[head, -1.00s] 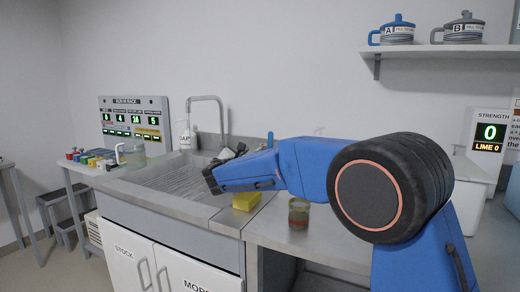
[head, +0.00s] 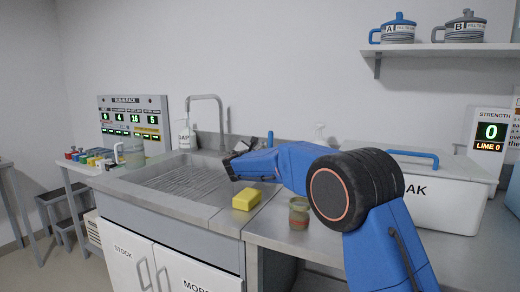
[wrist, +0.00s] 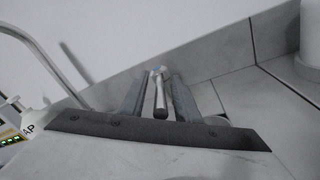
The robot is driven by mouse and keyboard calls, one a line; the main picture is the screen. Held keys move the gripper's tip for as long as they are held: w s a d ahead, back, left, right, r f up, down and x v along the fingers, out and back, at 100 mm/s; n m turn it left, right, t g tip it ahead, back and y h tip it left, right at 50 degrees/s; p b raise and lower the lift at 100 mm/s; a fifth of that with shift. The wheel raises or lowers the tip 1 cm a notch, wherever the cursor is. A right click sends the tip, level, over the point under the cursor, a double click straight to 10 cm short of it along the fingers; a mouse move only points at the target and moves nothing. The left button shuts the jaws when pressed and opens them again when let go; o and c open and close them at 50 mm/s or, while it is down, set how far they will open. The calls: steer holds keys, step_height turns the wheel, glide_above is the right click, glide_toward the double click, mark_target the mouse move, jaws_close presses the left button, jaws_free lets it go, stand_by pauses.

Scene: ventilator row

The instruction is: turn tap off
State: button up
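The tap's grey gooseneck spout (head: 207,98) rises at the back of the steel sink (head: 180,182); part of it shows at the left of the wrist view (wrist: 48,55). My gripper (head: 236,161) is low over the sink's back right edge and hides the counter behind it. In the wrist view my gripper (wrist: 158,94) is open, with a short grey rod (wrist: 160,95), seemingly the tap lever, between its two dark fingers. A gap shows on each side of the rod. I cannot make out a water stream.
A yellow sponge (head: 246,199) and a small jar (head: 299,214) are on the counter near my arm. A white soap bottle (head: 184,135) stands left of the spout. A white tub with a blue handle (head: 440,195) is at the right. A shelf (head: 440,48) holds two kettles.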

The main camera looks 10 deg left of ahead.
steer(key=shift+w+d, duration=0.15)
steer(key=shift+w, duration=0.45)
jaws_close()
steer(key=shift+a+m+h, duration=0.45)
steer(key=shift+m+h, duration=0.05)
steer(key=shift+h, duration=0.3)
steer(key=shift+w+a+m+g+h, duration=0.2)
steer(key=shift+m+g+h, duration=0.4)
steer(key=shift+h, duration=0.4)
steer(key=shift+s, duration=0.1)
jaws_free()
